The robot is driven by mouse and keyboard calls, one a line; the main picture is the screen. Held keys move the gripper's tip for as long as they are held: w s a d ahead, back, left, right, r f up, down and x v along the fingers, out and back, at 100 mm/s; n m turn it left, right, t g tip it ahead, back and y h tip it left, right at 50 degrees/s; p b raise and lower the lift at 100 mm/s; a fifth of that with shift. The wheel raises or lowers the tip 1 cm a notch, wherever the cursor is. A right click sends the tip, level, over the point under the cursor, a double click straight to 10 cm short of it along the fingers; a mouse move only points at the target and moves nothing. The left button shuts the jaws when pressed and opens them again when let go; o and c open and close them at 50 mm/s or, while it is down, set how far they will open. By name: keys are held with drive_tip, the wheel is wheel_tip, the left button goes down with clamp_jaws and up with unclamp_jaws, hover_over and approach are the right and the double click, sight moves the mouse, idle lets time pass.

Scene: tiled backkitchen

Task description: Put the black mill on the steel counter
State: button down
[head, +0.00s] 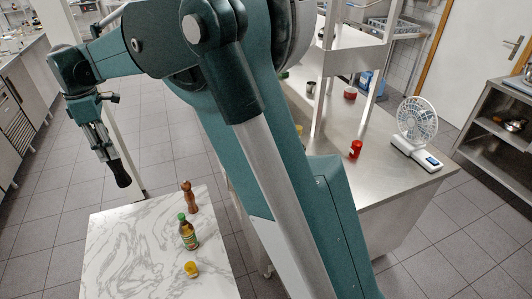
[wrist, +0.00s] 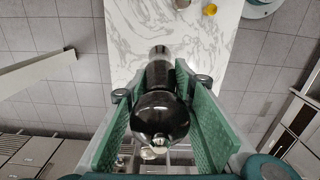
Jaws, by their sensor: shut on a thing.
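My gripper (head: 112,150) is shut on the black mill (head: 122,175) and holds it in the air, upper left in the head view, over the floor beyond the marble-topped table. In the wrist view the black mill (wrist: 160,112) lies between the two green finger pads of my gripper (wrist: 155,88), its round, shiny end towards the camera. A steel counter (head: 385,190) with a shelf frame stands on the right in the head view, partly hidden by my arm and well apart from the mill.
The marble table (head: 125,250) carries a wooden mill (head: 190,197), a green-capped bottle (head: 187,233) and a yellow item (head: 191,269). On the steel counter stand a white fan (head: 416,122), a red can (head: 355,149) and a red-topped jar (head: 350,93). Its front part is bare.

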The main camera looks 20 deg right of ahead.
wheel_tip(320, 180, up, 27)
drive_tip(key=s+d+r+m+p, duration=0.1)
drive_tip(key=s+d+m+p, duration=0.2)
drive_tip(key=d, duration=1.7)
drive_tip(key=s+d+r+m+p, duration=0.1)
drive_tip(key=d+m+p, duration=0.3)
drive_tip(key=d, duration=1.6)
drive_tip(key=s+d+f+m+p, duration=0.15)
drive_tip(key=s+d+m, duration=0.25)
drive_tip(key=s+d, duration=0.8)
drive_tip(key=s+d+f+m+p, duration=0.1)
drive_tip(key=s+d+m+p, duration=0.25)
drive_tip(key=s+d, duration=0.8)
drive_tip(key=w+d+f, duration=0.1)
drive_tip(key=f, duration=1.2)
drive_tip(key=w+d+f, duration=0.1)
drive_tip(key=d+f, duration=0.1)
drive_tip(key=f, duration=1.1)
drive_tip(key=shift+m+b, duration=0.3)
drive_tip(key=shift+m, duration=0.15)
